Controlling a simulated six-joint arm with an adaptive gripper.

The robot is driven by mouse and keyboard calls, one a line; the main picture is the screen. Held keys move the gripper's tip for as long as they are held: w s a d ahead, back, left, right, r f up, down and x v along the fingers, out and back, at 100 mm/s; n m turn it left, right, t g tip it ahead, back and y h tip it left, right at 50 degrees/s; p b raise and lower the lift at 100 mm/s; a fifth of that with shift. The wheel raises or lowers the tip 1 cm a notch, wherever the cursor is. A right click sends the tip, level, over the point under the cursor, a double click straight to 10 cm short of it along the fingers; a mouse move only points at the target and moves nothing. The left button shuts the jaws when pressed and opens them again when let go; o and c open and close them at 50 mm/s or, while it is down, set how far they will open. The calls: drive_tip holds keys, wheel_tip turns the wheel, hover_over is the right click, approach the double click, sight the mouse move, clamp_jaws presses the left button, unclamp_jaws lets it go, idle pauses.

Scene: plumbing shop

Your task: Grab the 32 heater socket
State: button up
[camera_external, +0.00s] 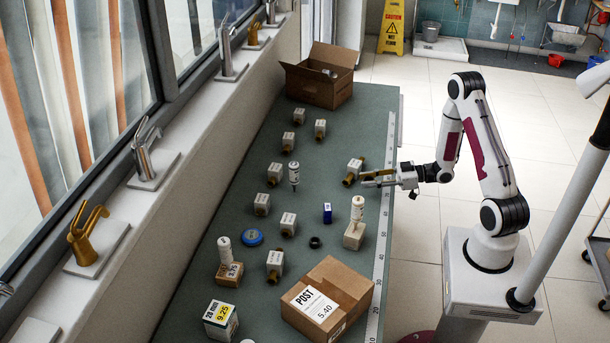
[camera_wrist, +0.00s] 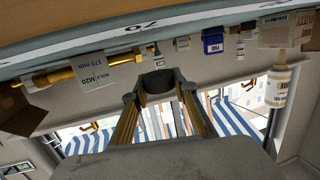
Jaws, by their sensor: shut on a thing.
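My gripper (camera_external: 376,179) is over the right edge of the green table, beside a white block with a brass fitting (camera_external: 353,171). In the wrist view its two fingers (camera_wrist: 157,92) close in on a dark grey round piece (camera_wrist: 157,82) at their tips, and the gripper is shut on it. The piece looks like a short socket, but no number can be read on it, so I cannot tell its size. A separate black ring (camera_external: 315,242) lies on the table in the external view; its size cannot be read either.
White blocks with brass fittings, such as one (camera_external: 288,224), stand along the table (camera_external: 345,110). A white bottle (camera_external: 357,208) stands on a block near the right edge. A POST carton (camera_external: 345,285) is in front and an open carton (camera_external: 320,78) at the far end.

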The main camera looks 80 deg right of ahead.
sight(369, 179)
drive_tip(key=shift+r, duration=2.6)
